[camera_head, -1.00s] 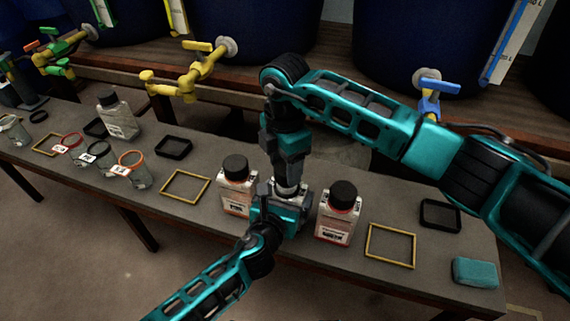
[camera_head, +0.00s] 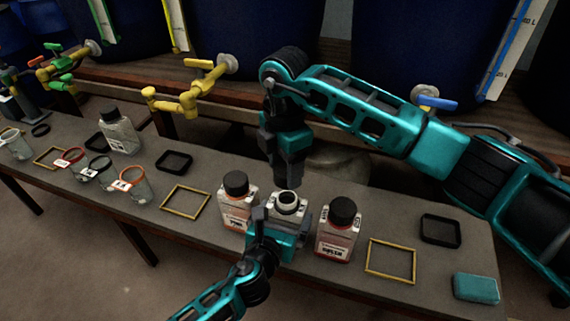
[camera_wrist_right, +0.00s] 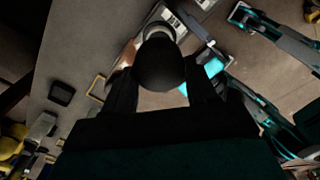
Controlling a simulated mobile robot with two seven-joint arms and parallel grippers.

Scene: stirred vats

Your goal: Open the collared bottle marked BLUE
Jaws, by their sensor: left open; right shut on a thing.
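The middle bottle (camera_head: 289,203) stands upright on the bench with its pale neck uncapped and its dark mouth showing. My left gripper covers its front, so I cannot read its label. My left gripper (camera_head: 279,222) is open at the near side of this bottle, with its fingers about the body; I cannot tell if they touch it. My right gripper (camera_head: 291,178) is just above the neck, pointing down. In the right wrist view it is shut on a round black cap (camera_wrist_right: 160,66), clear of the bottle.
Black-capped bottles stand close on the left (camera_head: 236,206) and right (camera_head: 338,232). A yellow frame (camera_head: 390,275), a black tray (camera_head: 440,230) and a teal block (camera_head: 476,288) lie to the right. Another yellow frame (camera_head: 168,209), jars and a grey bottle (camera_head: 119,132) are left. Vats with taps stand behind.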

